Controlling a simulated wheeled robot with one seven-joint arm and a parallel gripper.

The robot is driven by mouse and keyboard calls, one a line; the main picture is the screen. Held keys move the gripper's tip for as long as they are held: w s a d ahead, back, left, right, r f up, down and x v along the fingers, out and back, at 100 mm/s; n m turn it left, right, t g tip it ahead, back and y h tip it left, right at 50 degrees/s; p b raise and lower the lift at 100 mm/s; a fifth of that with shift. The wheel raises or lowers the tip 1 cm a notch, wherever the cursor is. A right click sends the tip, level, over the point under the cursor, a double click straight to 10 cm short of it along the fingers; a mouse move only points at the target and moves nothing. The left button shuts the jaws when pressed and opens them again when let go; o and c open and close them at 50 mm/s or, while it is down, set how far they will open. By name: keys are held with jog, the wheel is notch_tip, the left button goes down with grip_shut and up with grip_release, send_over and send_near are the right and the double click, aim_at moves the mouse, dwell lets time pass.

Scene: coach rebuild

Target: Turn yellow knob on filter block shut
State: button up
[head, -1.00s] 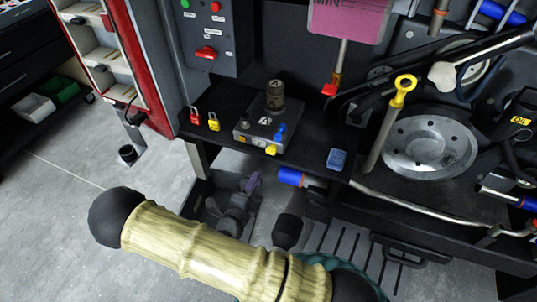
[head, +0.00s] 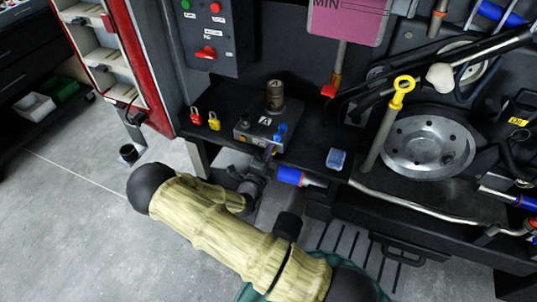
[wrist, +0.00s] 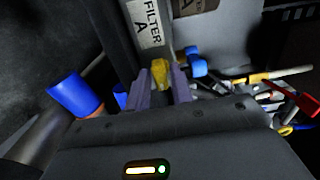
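The yellow knob (wrist: 158,73) sits on the block's face, ahead of my gripper (wrist: 161,80). The two purple fingers are apart, one on each side of the knob, with small gaps visible; contact is not clear.
A blue lever (head: 281,131) is close right of the knob; it also shows in the wrist view (wrist: 194,63). Red (head: 196,116) and yellow (head: 214,121) padlocks stand left of the block. A blue-ended hose (head: 290,175) lies below right. A blue box (head: 337,159) sits further right.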

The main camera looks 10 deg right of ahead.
jog(key=shift+c, duration=0.4)
grip_shut()
jog(key=shift+n, duration=0.3)
jog(key=n+b, duration=0.2)
jog(key=n, duration=1.5)
jog(key=shift+a+f+n+b, duration=0.1)
jog(key=shift+n+b, duration=0.2)
jog(key=shift+b, duration=0.05)
